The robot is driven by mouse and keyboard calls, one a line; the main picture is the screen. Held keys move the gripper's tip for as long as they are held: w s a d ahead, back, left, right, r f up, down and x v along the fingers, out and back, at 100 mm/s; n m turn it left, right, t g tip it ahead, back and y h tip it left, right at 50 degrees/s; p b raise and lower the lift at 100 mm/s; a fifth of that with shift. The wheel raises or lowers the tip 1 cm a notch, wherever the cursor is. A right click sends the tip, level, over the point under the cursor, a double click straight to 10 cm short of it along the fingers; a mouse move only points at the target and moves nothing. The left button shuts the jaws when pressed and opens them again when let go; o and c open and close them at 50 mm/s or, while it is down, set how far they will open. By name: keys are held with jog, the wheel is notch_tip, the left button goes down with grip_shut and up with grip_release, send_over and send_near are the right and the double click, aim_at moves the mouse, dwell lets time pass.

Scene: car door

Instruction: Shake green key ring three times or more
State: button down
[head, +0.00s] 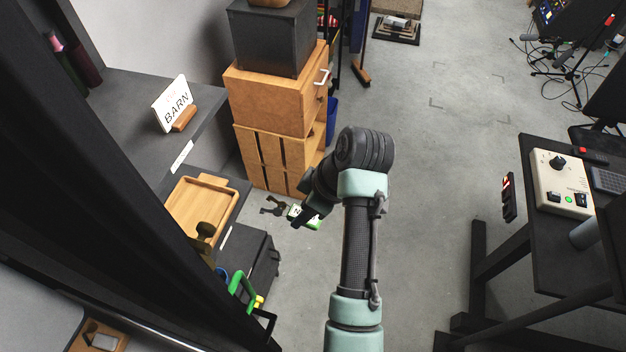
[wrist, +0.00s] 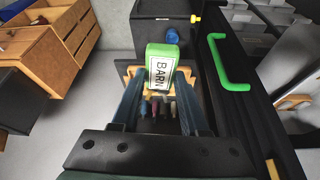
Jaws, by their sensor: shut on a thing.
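The green key ring (wrist: 161,66) is a green tag with a white label reading BARN. In the wrist view it sits upright between the tips of my gripper (wrist: 160,82), which is shut on it. In the head view the green and white tag (head: 302,215) shows beyond the end of my arm, partly hidden by it, above the floor. A dark claw-shaped piece (head: 273,206) shows just left of the tag; I cannot tell whether it is attached. My gripper's fingertips are hard to make out in the head view.
Wooden crates (head: 277,115) stand beyond the tag. A grey shelf with a BARN sign (head: 173,103) and a wooden tray (head: 198,212) are to the left. A green handle (head: 241,287) is at lower left. A desk with a control box (head: 560,182) is at right. Open floor lies between.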

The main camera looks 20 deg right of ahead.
jog(key=shift+w+d+r+n+p, duration=0.25)
jog(key=shift+d+r+n+p, duration=0.25)
jog(key=shift+d+r, duration=0.4)
notch_tip(320, 180, down, 8)
jog(key=b, duration=0.3)
jog(key=shift+f+b, duration=0.85)
jog(key=shift+f, duration=0.05)
jog(key=a, duration=0.3)
jog(key=a+p, duration=0.1)
jog(key=a, duration=0.1)
jog(key=shift+w, duration=0.4)
jog(key=shift+d, duration=0.1)
